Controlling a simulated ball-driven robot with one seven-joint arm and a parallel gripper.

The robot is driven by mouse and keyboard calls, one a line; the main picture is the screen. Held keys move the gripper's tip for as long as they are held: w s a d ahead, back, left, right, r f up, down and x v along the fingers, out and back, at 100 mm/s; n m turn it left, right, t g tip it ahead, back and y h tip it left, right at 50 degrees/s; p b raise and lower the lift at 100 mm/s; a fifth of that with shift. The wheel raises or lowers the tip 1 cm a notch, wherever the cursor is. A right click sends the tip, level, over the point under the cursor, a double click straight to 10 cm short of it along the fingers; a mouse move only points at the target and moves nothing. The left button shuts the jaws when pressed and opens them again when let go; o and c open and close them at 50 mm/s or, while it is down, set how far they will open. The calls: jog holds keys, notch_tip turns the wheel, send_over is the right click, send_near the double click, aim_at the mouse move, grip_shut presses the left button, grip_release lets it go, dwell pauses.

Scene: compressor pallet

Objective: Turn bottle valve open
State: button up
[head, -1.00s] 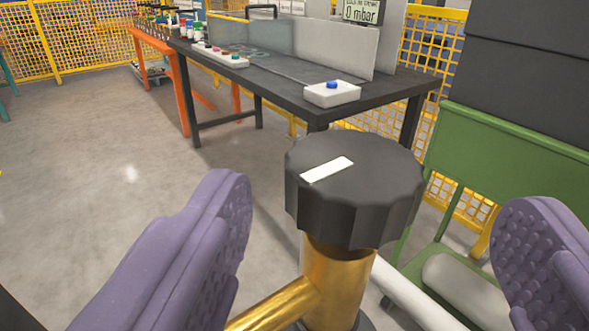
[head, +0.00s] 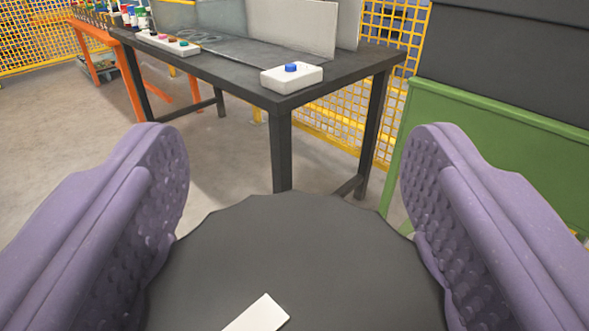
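The bottle valve's black, ridged round knob (head: 300,245) fills the bottom middle of the head view, close to the camera. A white mark (head: 258,314) lies on its top, slanting up to the right. My gripper (head: 295,190) is open, with one purple studded finger on each side of the knob. The fingers look close to the knob's sides; I cannot tell whether they touch it. The brass valve body and the bottle below are hidden by the knob.
A dark workbench (head: 225,65) stands beyond the knob, with a white box with a blue button (head: 291,76) on its corner. A green panel (head: 490,130) stands at right. Yellow mesh fencing (head: 335,125) is behind. Grey floor is clear at left.

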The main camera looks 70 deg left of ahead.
jog(key=c, duration=0.7)
jog(key=shift+o, duration=0.2)
